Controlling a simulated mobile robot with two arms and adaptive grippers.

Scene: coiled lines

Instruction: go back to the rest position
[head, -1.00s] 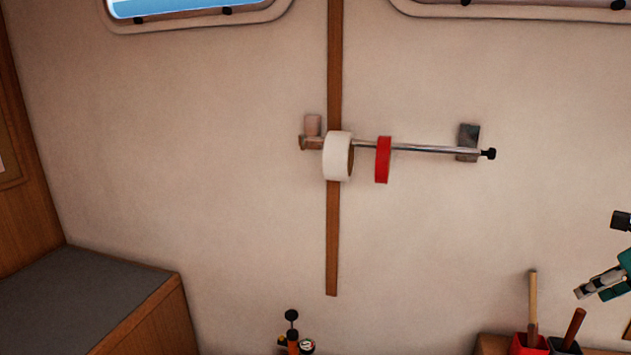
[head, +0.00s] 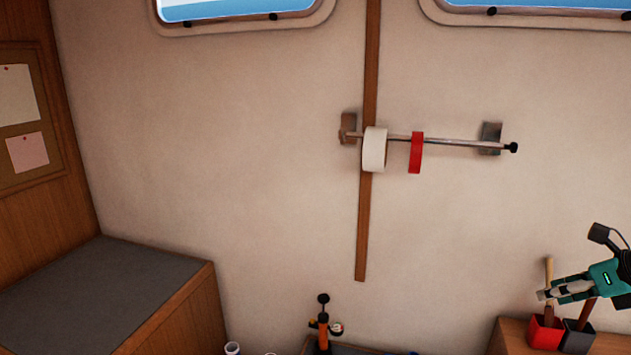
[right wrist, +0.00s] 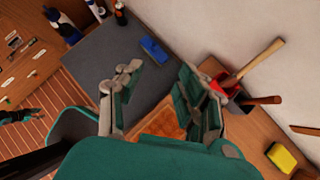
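My right gripper (head: 548,292) is at the right edge of the head view, in front of the red and black holders by the wall. In the right wrist view its two fingers (right wrist: 160,75) stand apart with nothing between them. My left gripper does not show in the head view. A white roll (head: 374,150) and a thinner red roll (head: 416,153) hang on a metal rod (head: 460,142) on the wall, well away from my right gripper.
A red holder (head: 545,333) and a black holder (head: 577,338) with wooden handles stand on a wooden counter below my right gripper. A grey-topped bench (head: 100,290) is at left. The right wrist view shows a blue block (right wrist: 153,49) and a yellow block (right wrist: 282,157).

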